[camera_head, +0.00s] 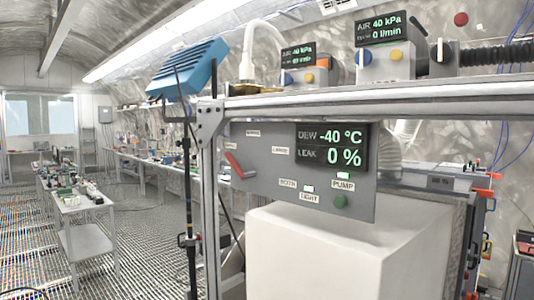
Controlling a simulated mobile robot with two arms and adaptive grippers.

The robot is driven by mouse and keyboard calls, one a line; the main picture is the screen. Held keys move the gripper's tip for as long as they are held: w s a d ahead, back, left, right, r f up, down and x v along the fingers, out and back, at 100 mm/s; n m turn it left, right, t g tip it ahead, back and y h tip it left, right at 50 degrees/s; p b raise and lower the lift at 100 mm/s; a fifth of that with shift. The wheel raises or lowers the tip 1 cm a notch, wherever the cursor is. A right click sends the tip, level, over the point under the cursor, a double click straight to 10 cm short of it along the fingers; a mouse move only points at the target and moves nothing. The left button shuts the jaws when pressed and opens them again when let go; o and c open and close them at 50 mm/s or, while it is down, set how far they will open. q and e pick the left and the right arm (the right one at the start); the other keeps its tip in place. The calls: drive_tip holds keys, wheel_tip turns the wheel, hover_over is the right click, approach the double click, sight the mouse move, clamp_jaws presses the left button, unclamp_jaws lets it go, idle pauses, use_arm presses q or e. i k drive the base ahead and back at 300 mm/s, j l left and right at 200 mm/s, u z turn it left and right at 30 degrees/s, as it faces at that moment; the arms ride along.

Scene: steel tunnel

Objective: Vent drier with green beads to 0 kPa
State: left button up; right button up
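Two grey units stand on the upper shelf. The left unit (298,78) has a display (298,54) reading AIR 40 kPa above an unclear flow line, with a blue and a yellow knob. The right unit (384,68) has a display (381,28) reading AIR 40 kPa and 0 l/min, with a blue knob (364,57) and a yellow knob (396,56). Neither of my grippers is in view.
A grey panel (262,178) under the shelf reads DEW -40 °C and LEAK 0 %, with a red lever (240,165) and green knob (340,201). A white block (340,255) stands below. A black hose (492,54) runs right. Grated floor (150,225) is open at left.

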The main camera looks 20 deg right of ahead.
sight(396, 55)
drive_tip(key=z, duration=1.6)
